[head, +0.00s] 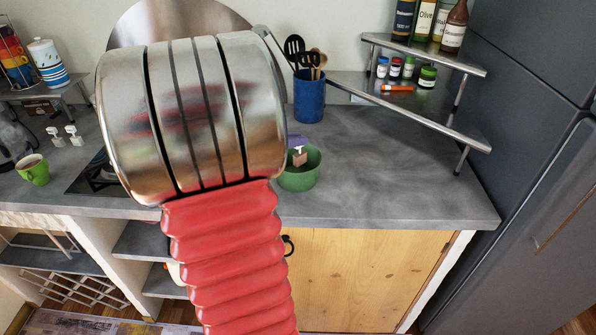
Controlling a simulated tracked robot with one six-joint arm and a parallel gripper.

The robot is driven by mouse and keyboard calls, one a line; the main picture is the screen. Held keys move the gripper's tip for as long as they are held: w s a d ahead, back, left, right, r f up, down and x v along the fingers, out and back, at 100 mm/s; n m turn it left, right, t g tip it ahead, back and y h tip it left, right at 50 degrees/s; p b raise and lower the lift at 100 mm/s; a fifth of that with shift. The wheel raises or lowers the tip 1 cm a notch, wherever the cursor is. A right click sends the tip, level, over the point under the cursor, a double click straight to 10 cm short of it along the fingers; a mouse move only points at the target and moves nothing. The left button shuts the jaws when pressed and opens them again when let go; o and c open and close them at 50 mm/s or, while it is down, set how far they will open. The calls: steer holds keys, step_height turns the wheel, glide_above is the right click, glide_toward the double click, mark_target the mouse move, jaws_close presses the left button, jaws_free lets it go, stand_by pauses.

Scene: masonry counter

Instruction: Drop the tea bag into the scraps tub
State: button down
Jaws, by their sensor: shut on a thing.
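A green tub (298,182), which looks like the scraps tub, stands on the grey counter just right of my arm. A small brown tea bag (301,160) with a pale top shows within the tub's outline. I cannot tell whether it rests inside or hangs just above. My red ribbed arm and its large metal drum fill the left middle of the head view. My gripper's fingers do not show; the arm hides part of the tub's left side.
A blue utensil pot (309,97) stands behind the tub. A metal shelf (440,128) with jars is at the back right. A green mug (33,172) is far left. The counter's right front is clear.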

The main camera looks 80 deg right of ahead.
steer(key=shift+f, duration=0.15)
steer(key=c, duration=1.7)
jaws_free()
steer(key=shift+w+a, duration=0.1)
steer(key=v, duration=1.3)
steer(key=shift+w+a, duration=0.1)
steer(key=shift+a, duration=0.2)
